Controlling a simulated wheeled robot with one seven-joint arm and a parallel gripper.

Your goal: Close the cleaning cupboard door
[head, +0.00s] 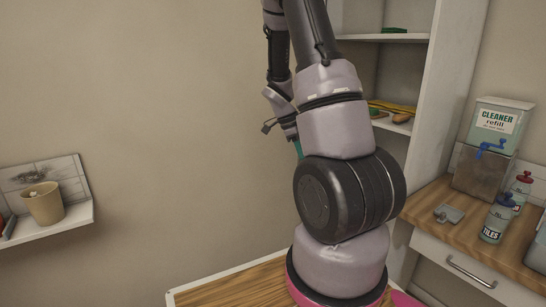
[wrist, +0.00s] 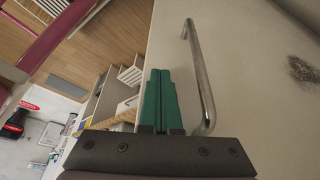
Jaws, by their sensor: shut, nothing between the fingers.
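The cleaning cupboard door appears to be the pale panel (wrist: 250,75) filling the right of the wrist view. A bent metal bar handle (wrist: 199,75) stands on it. My gripper (wrist: 158,75) has its green fingers together, empty, beside the handle on its left in the picture. I cannot tell whether they touch the panel. In the head view the gripper (head: 298,149) shows only as a small teal bit, mostly hidden behind my arm. The open white cupboard or shelf unit (head: 422,105) stands right of my arm; the door cannot be made out there.
A wooden counter (head: 437,195) at right bears a cleaner refill dispenser (head: 492,128), a TILES bottle (head: 497,219) and a grey item (head: 448,213). A small wall shelf (head: 50,227) at left holds a beige cup (head: 43,203). The wall between is bare.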

